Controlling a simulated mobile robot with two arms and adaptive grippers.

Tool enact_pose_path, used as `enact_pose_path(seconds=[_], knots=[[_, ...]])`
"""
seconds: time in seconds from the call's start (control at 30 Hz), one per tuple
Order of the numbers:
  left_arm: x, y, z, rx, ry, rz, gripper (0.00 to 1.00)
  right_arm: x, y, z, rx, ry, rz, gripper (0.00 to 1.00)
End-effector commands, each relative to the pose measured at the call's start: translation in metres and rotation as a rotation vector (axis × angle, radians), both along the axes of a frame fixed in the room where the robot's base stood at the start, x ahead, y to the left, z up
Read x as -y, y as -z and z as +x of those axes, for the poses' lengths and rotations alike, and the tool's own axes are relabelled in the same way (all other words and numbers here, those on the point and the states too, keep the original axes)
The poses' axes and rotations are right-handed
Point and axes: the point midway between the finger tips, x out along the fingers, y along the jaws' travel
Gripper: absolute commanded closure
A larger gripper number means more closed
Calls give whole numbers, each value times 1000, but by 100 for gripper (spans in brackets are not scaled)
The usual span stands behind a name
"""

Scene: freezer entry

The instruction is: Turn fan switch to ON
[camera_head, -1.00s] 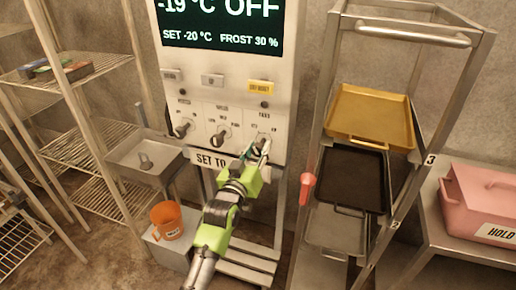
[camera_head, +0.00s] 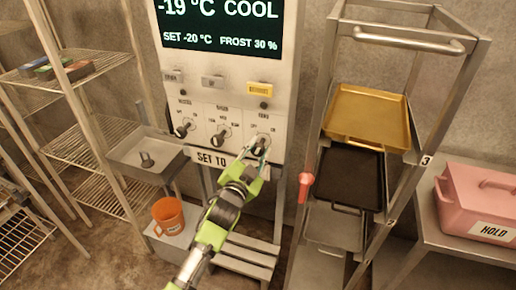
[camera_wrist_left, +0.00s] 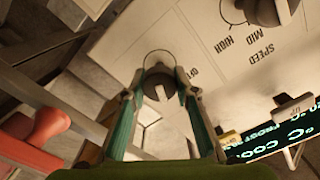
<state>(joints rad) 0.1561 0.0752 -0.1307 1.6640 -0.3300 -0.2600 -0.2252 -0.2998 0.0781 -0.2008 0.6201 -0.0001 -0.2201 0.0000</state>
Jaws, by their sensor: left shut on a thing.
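The fan switch (camera_head: 262,141) is the rightmost of three rotary knobs on the white control panel (camera_head: 288,120). The left wrist view shows its round knob (camera_wrist_left: 153,84) between my fingertips. My left gripper (camera_head: 257,151) is shut on this knob, with its green fingers (camera_wrist_left: 160,82) on either side. They hide part of the knob and its labels, so I cannot read its setting. The display (camera_head: 220,28) at the top reads -19 °C and COOL. My right gripper is in neither view.
The speed knob (camera_head: 219,138) and another knob (camera_head: 183,129) sit to the left. A tray rack (camera_head: 398,190) and red handle (camera_head: 305,187) stand close on the right. An orange bucket (camera_head: 168,216) and wire shelving (camera_head: 88,145) are on the left.

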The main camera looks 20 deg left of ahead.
Motion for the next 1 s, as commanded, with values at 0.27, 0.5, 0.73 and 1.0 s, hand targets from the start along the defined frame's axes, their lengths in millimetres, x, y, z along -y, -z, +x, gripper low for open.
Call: enact_pose_path(seconds=[0.27,0.5,0.73,1.0], knots=[[0,0,0,5,0,149,94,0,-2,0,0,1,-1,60],[0,0,0,7,0,203,94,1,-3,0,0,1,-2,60],[0,0,0,7,0,215,94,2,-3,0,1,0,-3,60],[0,0,0,7,0,215,62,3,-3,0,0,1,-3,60]])
